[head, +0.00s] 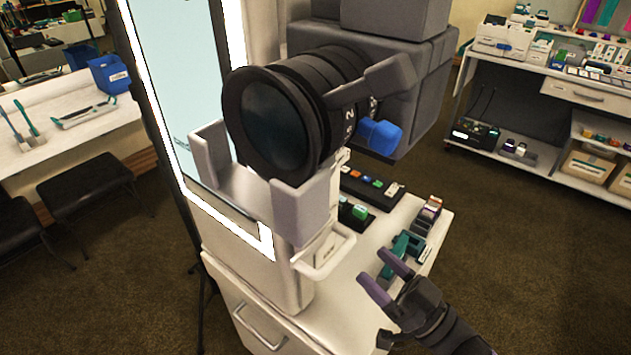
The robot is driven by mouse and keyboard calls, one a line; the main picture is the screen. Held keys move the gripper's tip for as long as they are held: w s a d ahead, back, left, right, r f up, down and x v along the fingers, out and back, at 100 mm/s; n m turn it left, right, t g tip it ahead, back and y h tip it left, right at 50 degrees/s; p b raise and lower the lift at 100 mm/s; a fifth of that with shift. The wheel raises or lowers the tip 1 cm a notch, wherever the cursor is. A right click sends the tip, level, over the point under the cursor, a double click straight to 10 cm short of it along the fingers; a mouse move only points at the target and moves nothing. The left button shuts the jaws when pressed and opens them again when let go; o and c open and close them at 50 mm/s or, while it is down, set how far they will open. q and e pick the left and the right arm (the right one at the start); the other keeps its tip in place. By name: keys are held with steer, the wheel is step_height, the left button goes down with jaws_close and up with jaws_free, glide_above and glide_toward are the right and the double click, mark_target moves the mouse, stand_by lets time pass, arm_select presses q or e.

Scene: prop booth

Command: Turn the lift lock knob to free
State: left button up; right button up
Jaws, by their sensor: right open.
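A large dark grey camera (400,60) with a black lens stands at the top middle, above a white stand. My left gripper is out of view.
The white cart top (345,285) holds a dark tray (371,188) of small coloured items and a teal-and-grey tool (402,248) near my right gripper. A lit mirror-like panel (180,80) stands left of the lens. Shelves (540,100) stand at right, with open floor between.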

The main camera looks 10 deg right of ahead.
steer(key=x, duration=1)
steer(key=shift+s, duration=0.2)
steer(key=shift+a+r, duration=0.15)
jaws_close()
